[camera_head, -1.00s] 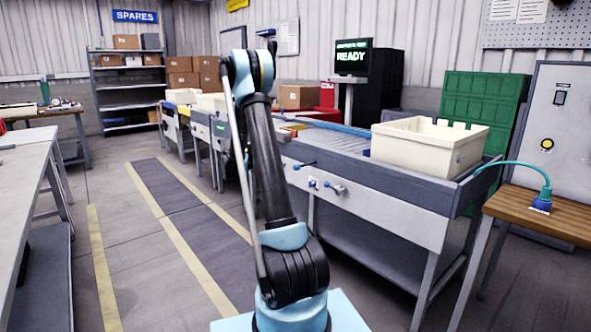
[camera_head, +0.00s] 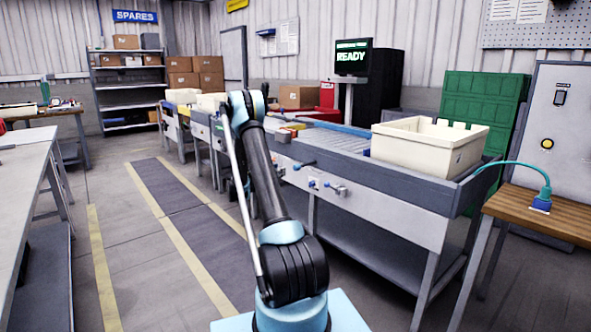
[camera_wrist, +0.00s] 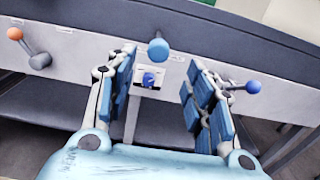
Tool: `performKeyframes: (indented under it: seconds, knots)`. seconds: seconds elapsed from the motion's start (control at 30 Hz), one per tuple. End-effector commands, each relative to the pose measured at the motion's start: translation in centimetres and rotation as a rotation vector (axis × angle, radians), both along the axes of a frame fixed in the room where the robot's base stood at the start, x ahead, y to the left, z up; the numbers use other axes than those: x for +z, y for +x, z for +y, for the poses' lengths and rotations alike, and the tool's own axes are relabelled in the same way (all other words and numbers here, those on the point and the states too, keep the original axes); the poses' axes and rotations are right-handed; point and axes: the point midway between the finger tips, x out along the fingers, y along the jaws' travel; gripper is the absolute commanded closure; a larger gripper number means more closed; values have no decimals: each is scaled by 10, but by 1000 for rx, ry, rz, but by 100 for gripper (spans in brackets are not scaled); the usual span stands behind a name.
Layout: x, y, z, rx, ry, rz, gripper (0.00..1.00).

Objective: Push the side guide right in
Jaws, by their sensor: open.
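The side guide's handle appears to be the round blue knob (camera_wrist: 158,50) between my fingertips in the wrist view. It also shows as a blue knob (camera_head: 297,166) on a short rod, standing out from the conveyor's front panel in the head view. My gripper (camera_wrist: 161,62) is open, with a finger on each side of the knob and a visible gap on both sides. I cannot tell how deep the knob lies between the fingers. In the head view my gripper is hidden behind my arm.
A small plate with a blue switch (camera_wrist: 149,80) sits below the knob. A blue-ball lever (camera_wrist: 253,87) is close to the right finger, and an orange-ball lever (camera_wrist: 15,33) is at the left. A cream crate (camera_head: 425,145) stands on the conveyor. The striped aisle is clear.

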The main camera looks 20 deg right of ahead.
Motion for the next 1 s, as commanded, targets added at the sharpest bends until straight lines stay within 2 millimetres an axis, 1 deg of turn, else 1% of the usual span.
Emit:
performKeyframes:
  seconds: [0.03,0.2,0.5,0.6,0.8,1.0]
  knots:
    - [0,3,-10,-2,0,0,52]
    - [0,13,-38,-2,0,0,52]
    - [0,31,-87,-2,1,-1,52]
    - [0,36,-101,-1,1,-1,52]
    - [0,43,-119,0,1,-1,52]
    - [0,45,-124,1,1,-1,52]
